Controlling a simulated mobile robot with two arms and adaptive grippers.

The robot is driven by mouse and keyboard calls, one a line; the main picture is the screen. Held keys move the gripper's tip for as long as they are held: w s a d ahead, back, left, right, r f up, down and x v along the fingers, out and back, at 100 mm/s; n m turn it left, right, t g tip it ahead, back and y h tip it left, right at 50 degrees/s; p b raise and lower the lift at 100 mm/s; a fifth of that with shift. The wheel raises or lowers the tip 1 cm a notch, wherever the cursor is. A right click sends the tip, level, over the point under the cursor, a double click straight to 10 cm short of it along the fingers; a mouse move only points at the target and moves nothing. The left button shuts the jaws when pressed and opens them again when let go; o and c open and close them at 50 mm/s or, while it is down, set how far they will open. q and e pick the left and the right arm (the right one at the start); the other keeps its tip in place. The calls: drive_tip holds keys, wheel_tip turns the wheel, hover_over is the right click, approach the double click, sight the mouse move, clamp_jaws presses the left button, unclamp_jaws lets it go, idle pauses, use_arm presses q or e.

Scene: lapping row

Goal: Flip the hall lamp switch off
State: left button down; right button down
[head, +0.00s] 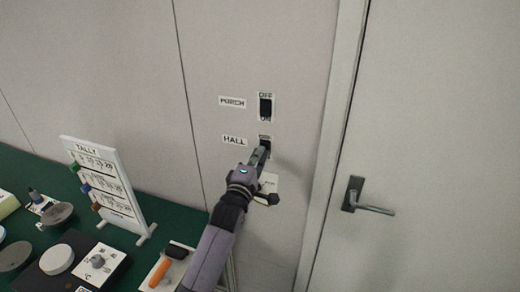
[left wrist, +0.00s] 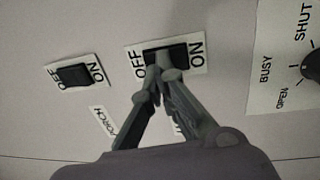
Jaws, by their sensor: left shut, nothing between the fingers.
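The hall switch (head: 265,139) is a dark rocker on a white plate in the wall, with a HALL label (head: 235,140) to its left. In the left wrist view the hall switch (left wrist: 163,53) has OFF to its left and ON to its right. My left gripper (head: 264,149) is shut and empty, its tips right at the switch. In the left wrist view the fingertips (left wrist: 164,72) overlap the rocker's lower edge. I cannot tell whether they touch it or which way the rocker is tilted. My right gripper is not in view.
The porch switch (head: 265,106) is just above, with its PORCH label (head: 232,102). A dial plate marked BUSY, OPEN and SHUT (left wrist: 268,75) is below the hall switch. A door with a lever handle (head: 368,203) is at right. A green bench (head: 178,204) with a tally board (head: 105,185) stands at left.

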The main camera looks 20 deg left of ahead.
use_arm(q)
drive_tip(key=shift+w, duration=0.35)
drive_tip(key=shift+r, duration=0.1)
drive_tip(key=shift+r, duration=0.25)
drive_tip(key=shift+w, duration=0.2)
